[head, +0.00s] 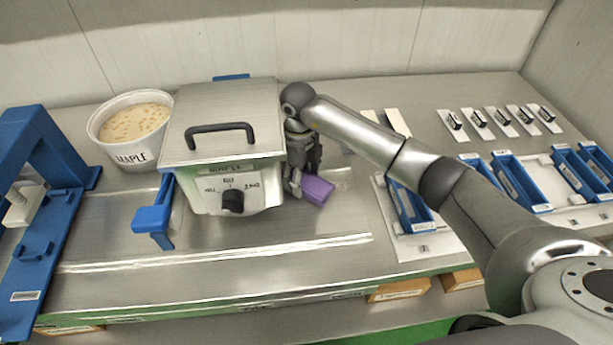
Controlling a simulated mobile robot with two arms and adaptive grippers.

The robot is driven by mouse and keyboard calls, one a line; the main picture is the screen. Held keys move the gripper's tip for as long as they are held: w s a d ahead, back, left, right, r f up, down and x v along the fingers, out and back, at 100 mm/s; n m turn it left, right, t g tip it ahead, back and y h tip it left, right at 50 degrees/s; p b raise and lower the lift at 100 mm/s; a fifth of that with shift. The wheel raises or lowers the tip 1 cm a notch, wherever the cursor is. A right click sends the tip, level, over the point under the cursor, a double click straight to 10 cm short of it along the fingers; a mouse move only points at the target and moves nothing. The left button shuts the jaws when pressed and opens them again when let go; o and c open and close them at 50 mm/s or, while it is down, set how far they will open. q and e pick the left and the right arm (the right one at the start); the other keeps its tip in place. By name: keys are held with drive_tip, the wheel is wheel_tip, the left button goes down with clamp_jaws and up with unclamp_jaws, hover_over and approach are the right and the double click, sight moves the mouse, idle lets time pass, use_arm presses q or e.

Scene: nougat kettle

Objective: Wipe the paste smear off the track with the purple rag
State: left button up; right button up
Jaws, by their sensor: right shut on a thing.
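The purple rag (317,189) is in my right gripper (305,185), which is shut on it. The gripper points down just right of the kettle (222,130), low over the track. The rag looks close to the track surface, but I cannot tell whether it touches. The track (290,238) is a grey metal strip with pale rails running left to right in front of and under the kettle. My left gripper is not in view.
A white MAPLE tub (134,131) stands left of the kettle. A blue stop (153,212) sits at the kettle's front left, and a blue frame (38,190) stands at the far left. Blue trays (410,205) lie on the right. The track's front right stretch is clear.

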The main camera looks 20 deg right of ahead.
drive_tip(key=shift+a+f, duration=0.1)
drive_tip(key=shift+a, duration=0.65)
drive_tip(key=shift+b, duration=0.3)
drive_tip(key=shift+s, duration=0.1)
drive_tip(key=shift+d, duration=0.7)
